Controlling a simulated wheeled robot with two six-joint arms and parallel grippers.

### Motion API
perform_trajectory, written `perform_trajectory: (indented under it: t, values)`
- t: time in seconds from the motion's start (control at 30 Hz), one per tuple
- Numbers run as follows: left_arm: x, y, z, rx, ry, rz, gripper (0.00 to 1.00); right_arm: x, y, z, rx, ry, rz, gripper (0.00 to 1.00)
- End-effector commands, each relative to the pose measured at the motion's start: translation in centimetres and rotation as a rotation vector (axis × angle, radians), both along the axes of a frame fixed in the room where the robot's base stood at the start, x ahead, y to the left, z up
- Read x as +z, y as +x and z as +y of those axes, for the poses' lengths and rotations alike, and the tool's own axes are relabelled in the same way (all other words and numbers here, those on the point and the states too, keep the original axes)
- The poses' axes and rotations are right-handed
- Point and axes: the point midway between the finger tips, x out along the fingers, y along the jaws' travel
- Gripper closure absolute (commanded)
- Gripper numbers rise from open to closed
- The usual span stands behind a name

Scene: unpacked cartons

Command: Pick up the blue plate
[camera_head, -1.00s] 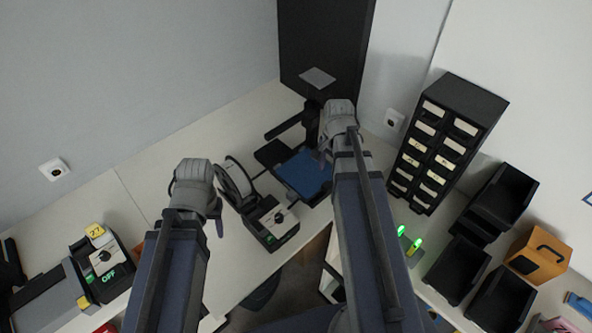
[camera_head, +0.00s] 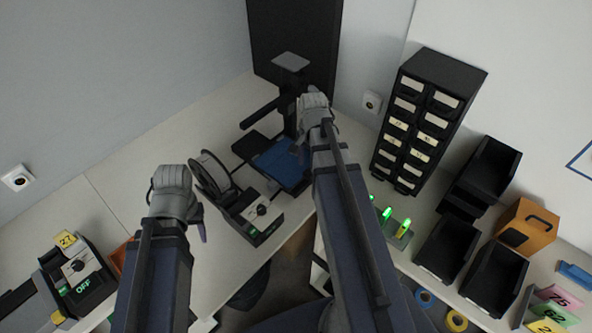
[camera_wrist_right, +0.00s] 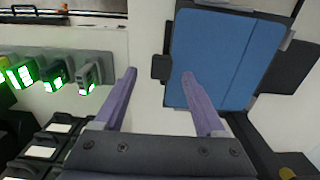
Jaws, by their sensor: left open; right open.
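The blue plate (camera_head: 283,163) lies flat on the bed of a black desktop machine in the corner of the table. In the right wrist view the plate (camera_wrist_right: 215,50) fills the upper right, with small grey clips at its edges. My right gripper (camera_wrist_right: 157,72) is open. My left gripper (camera_head: 200,222) is open and empty, left of the spool.
A black spool (camera_head: 212,175) and a control box (camera_head: 256,218) stand left of and in front of the plate. The machine's post (camera_head: 291,105) rises behind it. A drawer cabinet (camera_head: 425,120), a green-lit charger (camera_head: 398,232) and black bins (camera_head: 452,245) are at the right.

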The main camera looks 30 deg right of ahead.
Motion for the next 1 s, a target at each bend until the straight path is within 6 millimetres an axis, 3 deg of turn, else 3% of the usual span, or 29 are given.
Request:
perform_trajectory:
  t: [0.03, 0.2, 0.5, 1.0]
  values:
    - [-1.4, 0.0, 0.0, 0.000, 0.000, 0.000, 0.50, -1.4, 0.3, -0.1, 0.000, 0.000, 0.000, 0.28]
    - [-3.1, 0.0, 0.0, 0.001, 0.000, 0.000, 0.50, -3.1, 0.3, -0.1, 0.000, 0.000, 0.000, 0.28]
    - [-3.0, 0.0, 0.0, 0.002, 0.000, 0.000, 0.50, -3.0, 0.3, -0.1, 0.000, 0.000, 0.000, 0.28]
    - [-3.0, 0.0, 0.0, 0.002, 0.000, 0.000, 0.50, -3.0, 0.3, -0.1, 0.000, 0.000, 0.000, 0.84]
